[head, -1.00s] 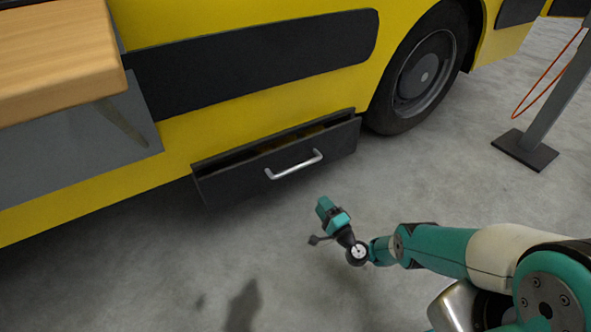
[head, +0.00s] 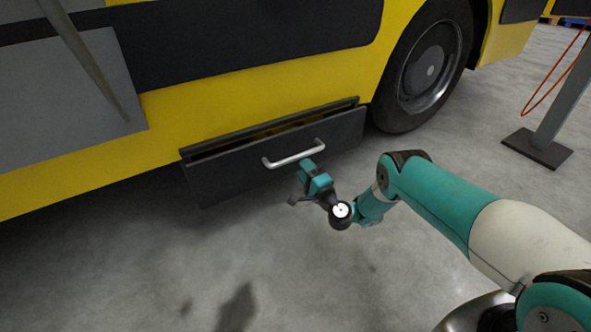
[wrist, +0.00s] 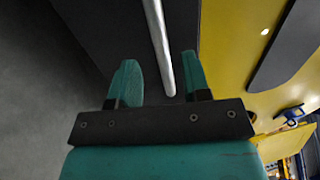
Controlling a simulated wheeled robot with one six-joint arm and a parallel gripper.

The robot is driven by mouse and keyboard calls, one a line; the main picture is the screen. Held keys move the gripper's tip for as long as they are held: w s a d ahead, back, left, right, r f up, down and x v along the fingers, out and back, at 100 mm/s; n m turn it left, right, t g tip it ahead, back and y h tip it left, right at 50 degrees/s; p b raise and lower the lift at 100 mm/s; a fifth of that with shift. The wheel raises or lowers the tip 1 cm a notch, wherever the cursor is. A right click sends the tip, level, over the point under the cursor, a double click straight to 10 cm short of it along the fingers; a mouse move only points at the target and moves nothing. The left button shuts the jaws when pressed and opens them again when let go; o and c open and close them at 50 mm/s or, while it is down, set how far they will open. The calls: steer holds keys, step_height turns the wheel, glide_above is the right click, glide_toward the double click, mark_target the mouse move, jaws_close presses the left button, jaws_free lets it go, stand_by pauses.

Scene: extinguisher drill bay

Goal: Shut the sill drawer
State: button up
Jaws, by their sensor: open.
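The sill drawer (head: 235,172) is a dark grey drawer low on the side of the yellow vehicle. It stands partly open, with a dark gap along its top edge. Its silver bar handle (head: 293,157) is on the front face. My gripper (head: 305,174) is just in front of the drawer, below the right part of the handle. In the wrist view my gripper (wrist: 158,80) is open, and the handle (wrist: 158,40) runs lengthwise between the two teal fingers, nearer the right one. I cannot tell whether the fingers touch the handle or the drawer front.
The yellow vehicle (head: 170,110) fills the back, with a black wheel (head: 425,65) right of the drawer. A grey post on a dark base plate (head: 537,147) stands at the far right. The concrete floor (head: 130,270) in front is clear.

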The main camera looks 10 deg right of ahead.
mark_target(295, 156)
steer(key=shift+b+x, duration=2.95)
steer(key=shift+b, duration=0.2)
jaws_close()
